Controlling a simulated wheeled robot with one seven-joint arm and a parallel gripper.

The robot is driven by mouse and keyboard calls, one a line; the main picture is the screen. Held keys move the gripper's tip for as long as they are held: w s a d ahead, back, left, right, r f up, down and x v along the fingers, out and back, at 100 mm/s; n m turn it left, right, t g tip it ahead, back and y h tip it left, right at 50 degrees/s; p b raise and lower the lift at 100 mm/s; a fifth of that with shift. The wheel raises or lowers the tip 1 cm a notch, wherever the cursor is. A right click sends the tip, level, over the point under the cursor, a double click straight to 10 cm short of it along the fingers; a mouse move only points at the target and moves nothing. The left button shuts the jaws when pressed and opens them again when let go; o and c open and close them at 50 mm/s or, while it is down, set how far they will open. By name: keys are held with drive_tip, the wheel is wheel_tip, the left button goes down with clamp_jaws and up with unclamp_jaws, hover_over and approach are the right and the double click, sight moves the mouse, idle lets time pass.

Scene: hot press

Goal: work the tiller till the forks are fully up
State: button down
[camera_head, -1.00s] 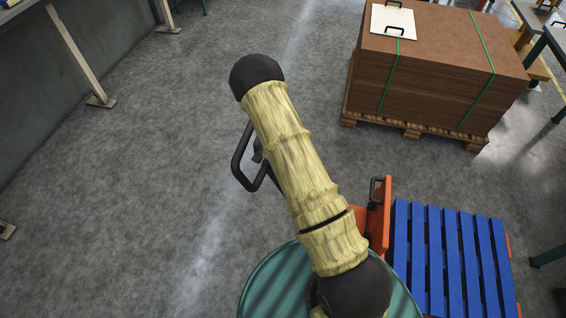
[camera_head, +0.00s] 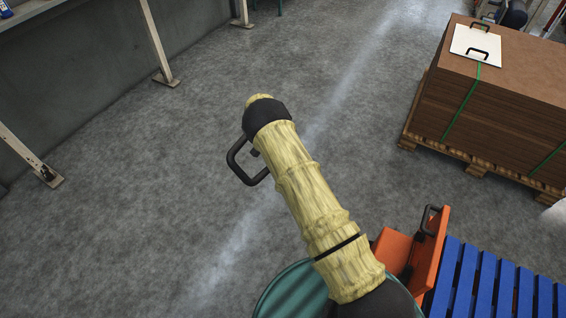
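The tiller's black loop handle (camera_head: 238,166) sticks out to the left of my yellow-sleeved arm. The rest of the tiller is hidden behind the arm. The orange body of the pallet truck (camera_head: 428,252) stands at the lower right, with a small black handle on top. A blue slatted pallet (camera_head: 487,290) lies just right of it, cut by the frame edge. The forks are hidden, so their height cannot be told. My gripper is out of sight behind my arm, and whether it touches the handle cannot be seen.
A strapped stack of brown boards (camera_head: 500,105) sits on a wooden pallet (camera_head: 455,152) at the upper right, with a white clipboard-like panel (camera_head: 476,46) on top. A bench with pale legs (camera_head: 155,45) lines the wall at left. Grey floor is clear at left and centre.

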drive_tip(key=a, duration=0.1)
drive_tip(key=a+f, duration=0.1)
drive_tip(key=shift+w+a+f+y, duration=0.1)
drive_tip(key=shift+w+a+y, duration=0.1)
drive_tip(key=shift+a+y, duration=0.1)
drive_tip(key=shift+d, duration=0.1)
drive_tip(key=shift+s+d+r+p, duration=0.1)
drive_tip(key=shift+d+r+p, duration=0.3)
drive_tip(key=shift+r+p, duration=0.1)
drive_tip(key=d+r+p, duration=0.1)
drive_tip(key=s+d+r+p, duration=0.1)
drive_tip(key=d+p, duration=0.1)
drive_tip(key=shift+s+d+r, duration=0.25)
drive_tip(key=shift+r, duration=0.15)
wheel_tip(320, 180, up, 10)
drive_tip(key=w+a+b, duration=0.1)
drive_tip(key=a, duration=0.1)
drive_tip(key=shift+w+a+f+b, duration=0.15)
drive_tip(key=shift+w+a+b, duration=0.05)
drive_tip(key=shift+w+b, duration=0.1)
